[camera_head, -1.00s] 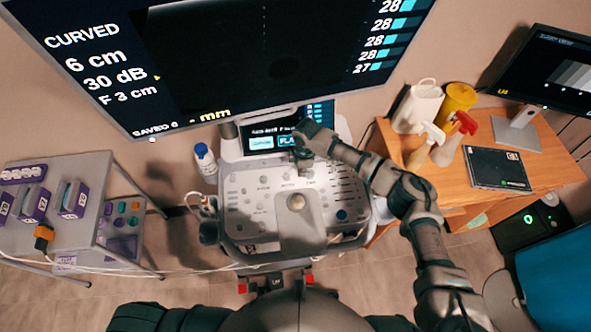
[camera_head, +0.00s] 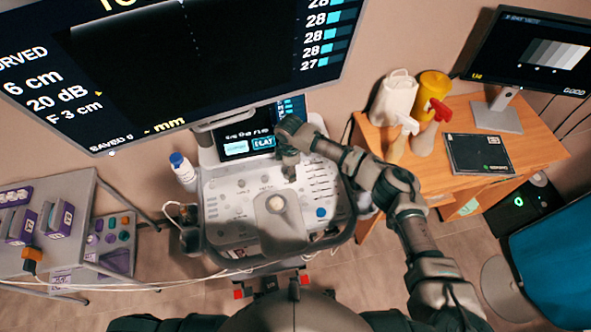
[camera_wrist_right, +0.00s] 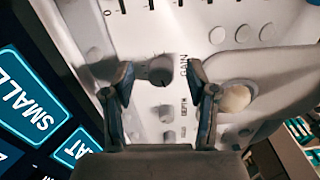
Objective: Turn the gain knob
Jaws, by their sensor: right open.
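The dark round gain knob (camera_wrist_right: 160,70) is on the pale console panel (camera_head: 238,202), with the word GAIN beside it in the right wrist view. My right gripper (camera_wrist_right: 159,76) is open, with one finger on each side of the knob and visible gaps between. In the head view my right gripper (camera_head: 289,176) points down at the upper part of the panel and hides the knob. The large monitor (camera_head: 200,60) reads 20 dB. My left gripper is not in view.
A small touch screen (camera_head: 250,138) stands just behind the panel. A blue-capped bottle (camera_head: 184,172) is at its left. A wooden desk (camera_head: 430,178) with spray bottles (camera_head: 422,140) is on the right, and a grey cart (camera_head: 70,190) on the left.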

